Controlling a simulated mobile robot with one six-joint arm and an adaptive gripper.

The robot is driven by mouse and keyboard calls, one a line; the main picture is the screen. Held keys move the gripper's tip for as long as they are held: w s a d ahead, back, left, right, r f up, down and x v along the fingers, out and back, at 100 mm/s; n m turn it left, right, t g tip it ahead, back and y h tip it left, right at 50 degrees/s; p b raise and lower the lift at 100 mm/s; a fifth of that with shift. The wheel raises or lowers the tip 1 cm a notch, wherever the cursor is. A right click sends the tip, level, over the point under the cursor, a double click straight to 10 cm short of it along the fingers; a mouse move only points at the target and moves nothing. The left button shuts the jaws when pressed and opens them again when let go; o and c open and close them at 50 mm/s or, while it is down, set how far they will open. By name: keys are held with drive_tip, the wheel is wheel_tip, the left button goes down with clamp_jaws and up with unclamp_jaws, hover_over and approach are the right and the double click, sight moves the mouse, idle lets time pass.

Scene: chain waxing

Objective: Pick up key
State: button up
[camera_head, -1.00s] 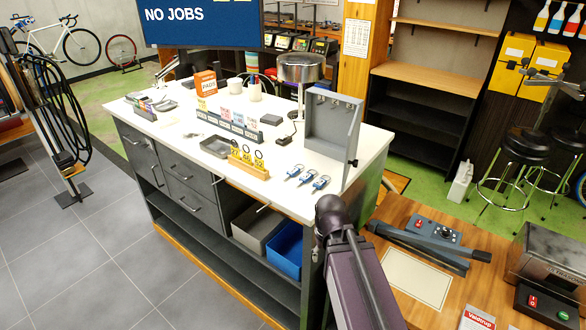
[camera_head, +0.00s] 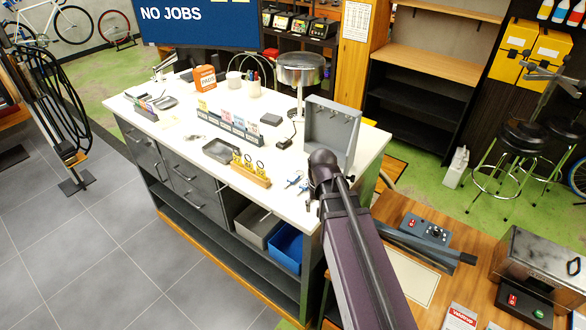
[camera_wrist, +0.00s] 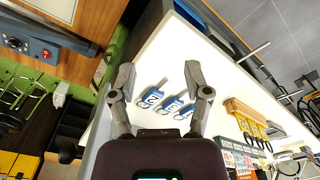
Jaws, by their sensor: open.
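Three keys with blue tags lie in a row on the white bench top (camera_wrist: 222,62). In the wrist view the left key (camera_wrist: 152,97), middle key (camera_wrist: 171,103) and right key (camera_wrist: 187,110) all show between my gripper's spread fingers. My gripper (camera_wrist: 160,74) is open and empty above the bench, its fingers on either side of the row. In the head view one key (camera_head: 294,179) shows clearly beside my arm; the others are partly or wholly hidden by it. I cannot tell the exact height of the fingers above the keys.
An open grey key cabinet (camera_head: 331,131) stands on the bench behind my arm. A wooden block with yellow number tags (camera_head: 250,175) and a grey tray (camera_head: 220,150) are to the left. A wooden table with a sealer (camera_head: 425,235) is at the right.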

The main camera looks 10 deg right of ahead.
drive_tip(key=w+a+r+m+p, duration=0.1)
drive_tip(key=w+r+p, duration=0.1)
drive_tip(key=w, duration=0.3)
drive_tip(key=w+r+m+p, duration=0.1)
drive_tip(key=w+r, duration=0.2)
drive_tip(key=w, duration=0.1)
drive_tip(key=m, duration=0.6)
hover_over(293, 177)
drive_tip(key=shift+g, duration=0.3)
drive_tip(key=shift+f, duration=0.2)
wheel_tip(293, 177, down, 8)
drive_tip(key=b, duration=0.8)
drive_tip(key=shift+f, duration=0.2)
drive_tip(key=shift+f+b, duration=2.6)
drive_tip(key=shift+b, duration=0.1)
drive_tip(key=c, duration=0.8)
